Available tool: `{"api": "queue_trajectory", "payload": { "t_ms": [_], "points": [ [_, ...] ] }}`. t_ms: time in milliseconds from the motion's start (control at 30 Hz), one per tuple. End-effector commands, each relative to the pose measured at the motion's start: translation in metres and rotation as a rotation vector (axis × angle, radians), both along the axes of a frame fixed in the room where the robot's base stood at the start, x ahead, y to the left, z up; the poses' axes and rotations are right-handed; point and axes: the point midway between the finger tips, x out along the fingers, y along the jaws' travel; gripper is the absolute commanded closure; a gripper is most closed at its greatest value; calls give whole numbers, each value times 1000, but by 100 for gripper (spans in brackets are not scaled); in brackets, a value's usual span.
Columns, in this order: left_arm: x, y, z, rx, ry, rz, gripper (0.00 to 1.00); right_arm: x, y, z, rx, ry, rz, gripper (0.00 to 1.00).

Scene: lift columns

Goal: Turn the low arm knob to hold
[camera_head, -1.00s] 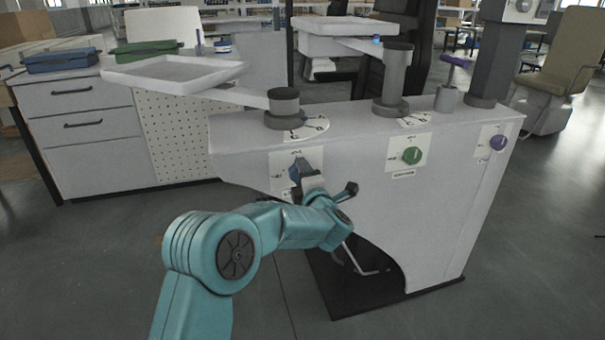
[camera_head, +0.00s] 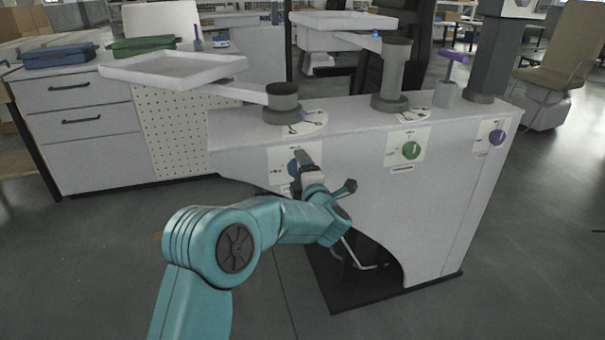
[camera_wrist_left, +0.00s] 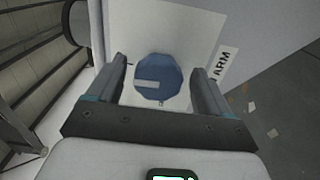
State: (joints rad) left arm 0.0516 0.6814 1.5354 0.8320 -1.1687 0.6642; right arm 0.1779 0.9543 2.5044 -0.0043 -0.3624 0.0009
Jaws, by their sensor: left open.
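The low arm knob is a blue, many-sided knob (camera_wrist_left: 158,78) on a white label plate, with a light pointer bar on its face. In the head view the blue knob (camera_head: 293,169) is partly hidden behind my left gripper (camera_head: 303,163) at the front of the grey column housing (camera_head: 240,140). In the left wrist view my left gripper (camera_wrist_left: 165,88) is open, with one finger on each side of the knob and visible gaps to it. A label reading "ARM" (camera_wrist_left: 223,65) is right of the knob. My right gripper is not in view.
A green knob (camera_head: 411,151) and a purple knob (camera_head: 496,138) sit farther right on the same face. Above, a low arm carries a white tray (camera_head: 175,73) to the left. A drawer cabinet (camera_head: 80,105) stands behind at left. Open floor lies in front.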

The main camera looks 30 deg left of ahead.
Motion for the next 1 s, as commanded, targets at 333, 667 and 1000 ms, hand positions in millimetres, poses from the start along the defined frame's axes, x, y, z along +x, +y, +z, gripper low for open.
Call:
{"api": "queue_trajectory", "payload": {
  "t_ms": [333, 667, 1000],
  "points": [
    [-36, -44, 2, 1, 2, -5, 20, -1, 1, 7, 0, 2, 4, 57],
    [-88, -105, 2, 1, 2, -5, 20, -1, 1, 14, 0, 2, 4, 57],
    [-106, -125, 0, 0, 0, -1, 20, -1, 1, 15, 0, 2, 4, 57]
  ]
}}
